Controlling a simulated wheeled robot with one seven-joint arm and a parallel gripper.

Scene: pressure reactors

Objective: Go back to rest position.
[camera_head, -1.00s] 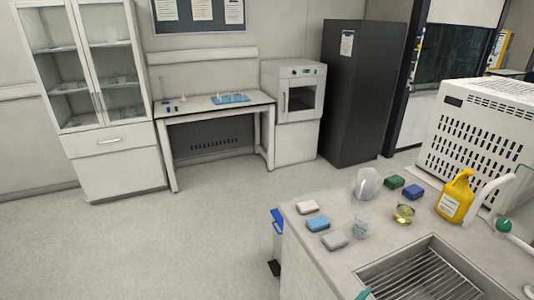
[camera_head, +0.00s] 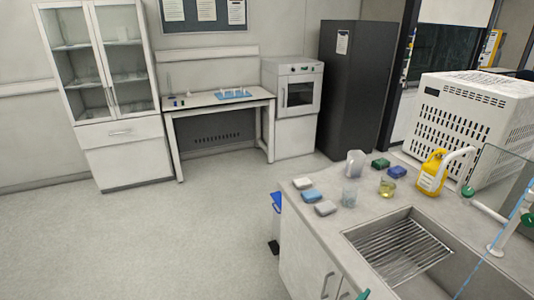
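My arm and gripper do not show in the head camera view, so whether the gripper is open or shut is hidden. The view looks over a lab room from beside a sink counter (camera_head: 312,236). No object held by me is visible.
The sink (camera_head: 400,250) has a metal rack. A cabinet (camera_head: 122,150), table (camera_head: 205,98), oven (camera_head: 298,90) and dark cabinet (camera_head: 350,100) line the wall. The floor (camera_head: 180,240) at left is clear.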

